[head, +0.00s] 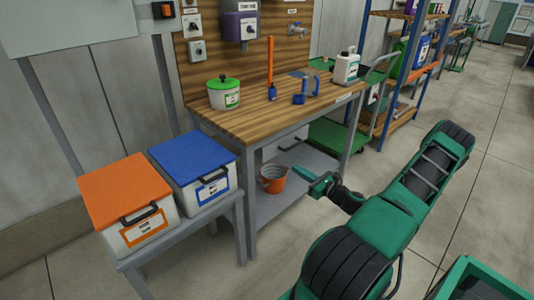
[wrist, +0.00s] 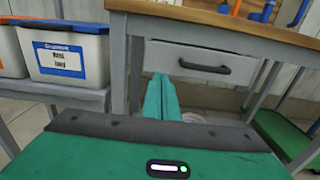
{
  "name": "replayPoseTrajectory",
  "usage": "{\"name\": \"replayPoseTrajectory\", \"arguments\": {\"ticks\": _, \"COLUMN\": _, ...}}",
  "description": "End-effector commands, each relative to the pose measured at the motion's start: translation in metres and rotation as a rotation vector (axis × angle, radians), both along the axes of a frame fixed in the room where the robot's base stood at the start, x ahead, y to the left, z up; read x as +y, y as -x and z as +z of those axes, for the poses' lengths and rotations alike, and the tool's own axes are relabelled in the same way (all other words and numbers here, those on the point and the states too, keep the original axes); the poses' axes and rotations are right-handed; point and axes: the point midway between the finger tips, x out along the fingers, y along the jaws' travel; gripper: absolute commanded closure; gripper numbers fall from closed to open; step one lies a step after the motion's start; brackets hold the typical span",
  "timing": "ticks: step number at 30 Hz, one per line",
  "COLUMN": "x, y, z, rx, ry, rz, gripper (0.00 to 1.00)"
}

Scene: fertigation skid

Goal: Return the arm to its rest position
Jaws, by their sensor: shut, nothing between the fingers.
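My arm, green with black joints, reaches in from the lower right of the head view. My gripper (head: 318,181) is at its end, in front of the workbench (head: 245,117) and below the level of its top. In the wrist view my gripper (wrist: 162,85) shows as two green fingers lying side by side, closed with nothing between them. They point toward the space under the bench drawer (wrist: 200,62). In the head view an orange bucket (head: 272,179) on the lower shelf shows just left of the fingertips; I cannot tell how far apart they are.
An orange-lidded box (head: 125,190) and a blue-lidded box (head: 193,165) stand on a low stand at left. A green-lidded pot (head: 224,94), blue tools and a white jug (head: 346,68) are on the bench. A green cart (head: 335,134) stands beside it.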

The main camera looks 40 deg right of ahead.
Motion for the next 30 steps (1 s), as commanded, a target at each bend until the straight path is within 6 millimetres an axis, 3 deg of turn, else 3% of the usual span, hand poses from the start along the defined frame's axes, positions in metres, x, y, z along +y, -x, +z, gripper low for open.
{"name": "replayPoseTrajectory", "arguments": {"ticks": 8, "x": 0.002, "y": 0.000, "z": 0.001, "rx": 0.002, "ry": 0.006, "rz": 0.007, "gripper": 1.00}}
{"name": "replayPoseTrajectory", "arguments": {"ticks": 11, "x": 0.013, "y": -0.004, "z": 0.003, "rx": 0.021, "ry": 0.049, "rz": 0.051, "gripper": 1.00}}
{"name": "replayPoseTrajectory", "arguments": {"ticks": 20, "x": 0.092, "y": -0.012, "z": 0.010, "rx": 0.166, "ry": 0.415, "rz": 0.413, "gripper": 1.00}}
{"name": "replayPoseTrajectory", "arguments": {"ticks": 24, "x": 0.124, "y": -0.003, "z": 0.013, "rx": 0.226, "ry": 0.599, "rz": 0.597, "gripper": 1.00}}
{"name": "replayPoseTrajectory", "arguments": {"ticks": 30, "x": 0.156, "y": 0.018, "z": 0.022, "rx": 0.300, "ry": 0.845, "rz": 0.844, "gripper": 1.00}}
